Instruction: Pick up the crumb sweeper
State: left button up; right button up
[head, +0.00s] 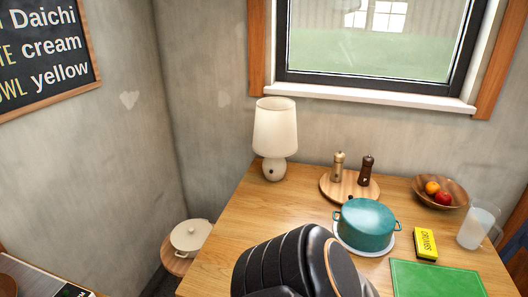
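A small yellow block with black sides (425,243) lies on the wooden table, and its dark lettering seems to read "CRUMBS". I take it to be the crumb sweeper. It is right of the teal pot and just behind the green mat. Nothing covers it. Neither of my grippers shows in the head view, so I cannot see how they stand relative to it. A black ribbed part, likely of my own arm, fills the bottom middle and hides part of the table's near side.
The lidded teal pot (365,227) stands on a white plate. A green mat (435,280) lies at front right. A clear jug (477,228), a fruit bowl (455,186), two mills on a round board (328,190) and a lamp (274,135) stand around. The table's left part (228,240) is bare.

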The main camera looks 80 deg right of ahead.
aim_at(425, 243)
jog(key=z, duration=3.9)
